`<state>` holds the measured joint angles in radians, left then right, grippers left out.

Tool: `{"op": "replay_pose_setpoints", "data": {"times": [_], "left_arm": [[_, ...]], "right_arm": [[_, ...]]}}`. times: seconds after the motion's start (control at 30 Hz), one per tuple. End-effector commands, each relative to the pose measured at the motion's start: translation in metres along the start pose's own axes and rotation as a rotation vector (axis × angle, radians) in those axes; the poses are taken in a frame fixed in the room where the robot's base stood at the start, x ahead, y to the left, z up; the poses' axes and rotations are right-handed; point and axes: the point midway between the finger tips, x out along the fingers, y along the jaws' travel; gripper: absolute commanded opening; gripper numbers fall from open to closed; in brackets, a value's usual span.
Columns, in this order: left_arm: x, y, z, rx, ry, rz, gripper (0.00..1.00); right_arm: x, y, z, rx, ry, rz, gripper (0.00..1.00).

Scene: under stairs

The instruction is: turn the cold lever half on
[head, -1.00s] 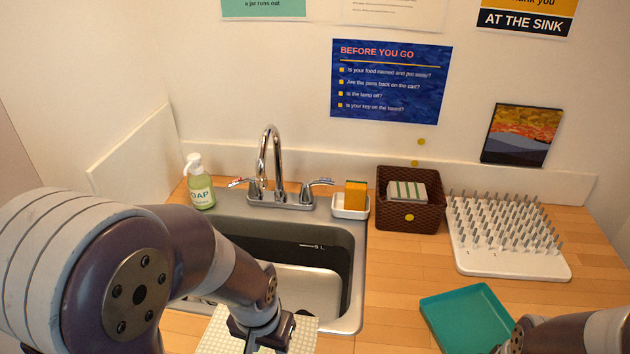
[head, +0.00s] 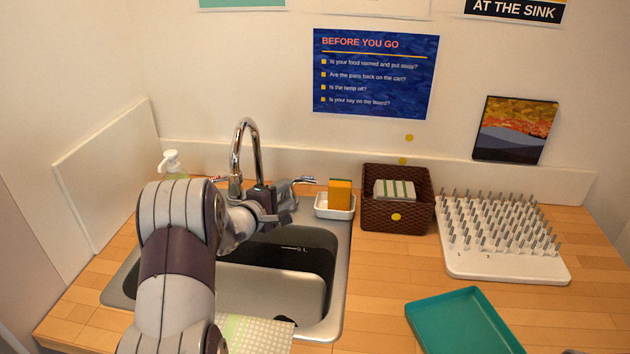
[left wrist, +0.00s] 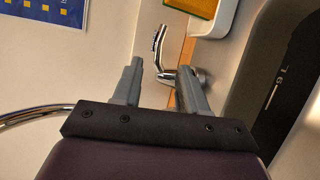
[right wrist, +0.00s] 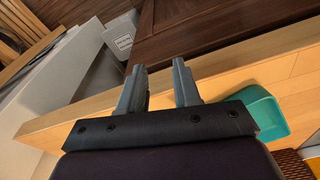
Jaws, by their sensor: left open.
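The cold lever (head: 304,181), chrome with a blue mark, is on the right of the tap (head: 243,150) at the back of the sink. In the left wrist view the lever (left wrist: 160,45) shows just past my fingertips, in line with the gap between them. My left gripper (head: 274,194) is open and empty, between the spout and this lever. Contact with the lever cannot be told. The other lever (head: 216,179), with a red mark, is partly hidden by my left arm. My right gripper (right wrist: 158,66) is open and empty, and shows only in its own wrist view.
A white dish with an orange sponge (head: 340,195) stands close to the right of the lever. A brown basket (head: 397,215), a pegged white rack (head: 500,240) and a teal tray (head: 460,320) are further right. A soap bottle (head: 172,163) stands behind my left arm.

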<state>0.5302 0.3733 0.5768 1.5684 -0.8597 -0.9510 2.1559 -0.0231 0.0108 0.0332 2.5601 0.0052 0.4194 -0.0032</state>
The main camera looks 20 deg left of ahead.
Motion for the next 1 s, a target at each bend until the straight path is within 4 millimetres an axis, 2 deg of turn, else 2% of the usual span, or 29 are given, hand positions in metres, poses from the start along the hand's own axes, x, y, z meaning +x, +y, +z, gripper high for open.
{"op": "replay_pose_setpoints", "data": {"times": [0.3, 0.5, 0.67, 0.9, 0.93, 1.0], "left_arm": [[0.069, 0.000, 0.001, 0.002, -0.002, -0.001, 0.42], [0.099, 0.000, 0.001, 0.002, -0.001, -0.002, 0.42], [0.109, 0.000, 0.001, 0.002, 0.001, -0.001, 0.42], [0.110, 0.000, 0.001, 0.002, 0.001, -0.001, 0.42], [0.110, 0.000, 0.001, 0.002, 0.001, -0.001, 0.39], [0.110, 0.000, 0.001, 0.002, 0.001, -0.001, 0.16]], "right_arm": [[-0.001, 0.000, 0.000, 0.000, 0.000, 0.000, 0.32], [-0.002, 0.000, 0.000, 0.000, 0.000, 0.000, 0.32], [-0.002, 0.000, 0.000, 0.000, 0.000, 0.000, 0.32], [-0.002, 0.000, 0.000, 0.000, 0.000, 0.000, 0.32], [-0.002, 0.000, 0.000, 0.000, 0.000, 0.000, 0.32], [-0.002, 0.000, 0.000, 0.000, 0.000, 0.000, 0.32]]}}
